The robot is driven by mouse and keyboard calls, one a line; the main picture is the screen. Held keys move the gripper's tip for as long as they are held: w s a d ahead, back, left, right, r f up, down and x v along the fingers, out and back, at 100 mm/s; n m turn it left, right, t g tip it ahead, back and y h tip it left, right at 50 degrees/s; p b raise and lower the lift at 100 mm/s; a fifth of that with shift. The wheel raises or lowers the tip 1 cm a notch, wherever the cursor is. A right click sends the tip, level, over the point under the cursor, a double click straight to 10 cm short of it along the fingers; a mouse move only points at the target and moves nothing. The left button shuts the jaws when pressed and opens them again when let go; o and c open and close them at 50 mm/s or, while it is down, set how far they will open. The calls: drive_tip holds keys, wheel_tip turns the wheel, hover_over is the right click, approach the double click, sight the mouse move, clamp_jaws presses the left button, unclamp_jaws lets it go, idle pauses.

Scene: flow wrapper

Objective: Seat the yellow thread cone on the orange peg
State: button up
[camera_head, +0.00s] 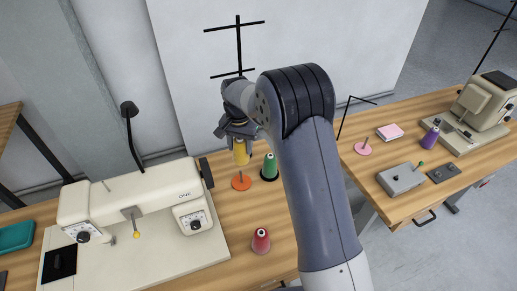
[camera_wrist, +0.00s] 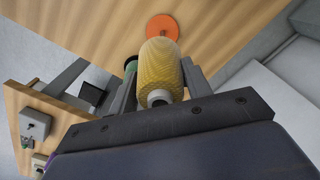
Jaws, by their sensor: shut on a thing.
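The yellow thread cone (camera_head: 241,153) hangs upright in my gripper (camera_head: 237,139), above the table. In the wrist view the yellow cone (camera_wrist: 161,70) sits between the two fingers, which are shut on it. The orange peg (camera_head: 241,182), on a round orange base, stands on the table just below the cone in the head view. In the wrist view the orange base (camera_wrist: 161,25) shows past the cone's far end; the peg's post is hidden there. The cone and the base look apart.
A green thread cone (camera_head: 270,167) stands close to the right of the orange peg. A red cone (camera_head: 261,240) stands nearer the front. A white sewing machine (camera_head: 140,220) is at left. A second table at right holds a pink peg (camera_head: 363,147) and purple cone (camera_head: 430,137).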

drive_tip(key=shift+w+a+f, duration=0.1)
drive_tip(key=shift+w+a, duration=0.05)
drive_tip(key=shift+a, duration=0.15)
drive_tip(key=shift+f+b, duration=3.95)
drive_tip(key=shift+f, duration=2.1)
drive_tip(key=o, duration=1.1)
drive_tip(key=shift+o, duration=0.2)
wheel_tip(320, 180, up, 11)
drive_tip(key=shift+f+b, duration=0.1)
drive_tip(key=shift+b, duration=0.3)
